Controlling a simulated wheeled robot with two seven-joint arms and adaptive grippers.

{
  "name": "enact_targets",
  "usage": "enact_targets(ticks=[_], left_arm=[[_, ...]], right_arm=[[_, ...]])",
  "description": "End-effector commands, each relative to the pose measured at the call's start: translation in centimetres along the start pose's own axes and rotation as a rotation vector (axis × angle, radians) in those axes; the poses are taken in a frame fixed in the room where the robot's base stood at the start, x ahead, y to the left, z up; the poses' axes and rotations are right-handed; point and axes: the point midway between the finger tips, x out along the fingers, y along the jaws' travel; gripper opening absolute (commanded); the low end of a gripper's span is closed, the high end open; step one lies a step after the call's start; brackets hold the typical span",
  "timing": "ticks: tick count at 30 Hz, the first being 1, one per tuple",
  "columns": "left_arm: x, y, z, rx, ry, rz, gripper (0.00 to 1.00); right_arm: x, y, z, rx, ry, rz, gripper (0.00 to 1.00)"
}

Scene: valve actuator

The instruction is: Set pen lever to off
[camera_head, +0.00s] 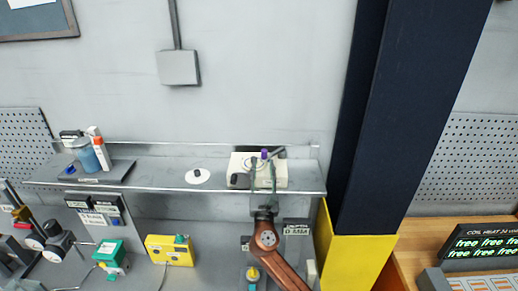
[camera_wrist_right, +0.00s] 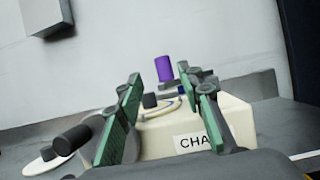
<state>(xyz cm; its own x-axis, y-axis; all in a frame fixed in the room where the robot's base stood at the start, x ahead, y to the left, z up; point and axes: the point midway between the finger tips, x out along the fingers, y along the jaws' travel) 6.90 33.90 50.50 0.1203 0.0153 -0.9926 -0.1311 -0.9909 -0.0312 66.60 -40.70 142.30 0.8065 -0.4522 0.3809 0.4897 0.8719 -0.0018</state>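A cream box (camera_head: 240,163) stands on the metal shelf, in front of my right gripper. In the right wrist view the box (camera_wrist_right: 160,138) carries a label starting "CHA". A purple cylinder (camera_wrist_right: 163,69) rises at the back of its top; it also shows in the head view (camera_head: 264,154). A small black knob (camera_wrist_right: 150,100) sits before it, and a dark cylinder (camera_wrist_right: 73,139) sticks out at the left. I cannot tell which part is the pen lever. My right gripper (camera_head: 264,174) is open, with its green-padded fingers apart over the box and nothing visibly held. My left gripper is not in view.
The shelf (camera_head: 145,177) also holds a white disc with a black knob (camera_head: 198,176) and a dark tray with bottles at left. Yellow (camera_head: 168,250) and green (camera_head: 108,252) boxes are below. A dark column (camera_head: 385,120) with a yellow base stands close at right.

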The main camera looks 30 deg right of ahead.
Motion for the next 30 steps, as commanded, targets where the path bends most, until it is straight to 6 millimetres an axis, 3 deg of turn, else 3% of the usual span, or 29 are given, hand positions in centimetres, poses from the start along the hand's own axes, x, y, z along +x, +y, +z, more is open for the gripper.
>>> enact_targets(ticks=[6, 9, 12, 20, 24, 30], left_arm=[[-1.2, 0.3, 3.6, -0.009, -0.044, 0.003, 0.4], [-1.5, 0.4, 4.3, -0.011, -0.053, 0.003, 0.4], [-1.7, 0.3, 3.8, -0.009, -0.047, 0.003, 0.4], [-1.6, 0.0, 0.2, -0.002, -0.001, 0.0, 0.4], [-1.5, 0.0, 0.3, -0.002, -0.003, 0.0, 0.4], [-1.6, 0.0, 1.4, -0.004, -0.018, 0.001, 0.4]], right_arm=[[3.7, -0.2, 0.2, -0.003, -0.001, -0.003, 0.34], [5.1, -0.2, 0.2, -0.002, 0.0, -0.003, 0.34], [6.1, -0.2, 0.1, -0.002, -0.001, -0.003, 0.34], [6.8, -0.1, 0.0, 0.0, 0.001, -0.001, 0.34], [6.8, -0.1, 0.0, 0.0, 0.0, -0.001, 0.33], [6.8, -0.1, 0.0, 0.0, 0.0, -0.001, 0.2]])
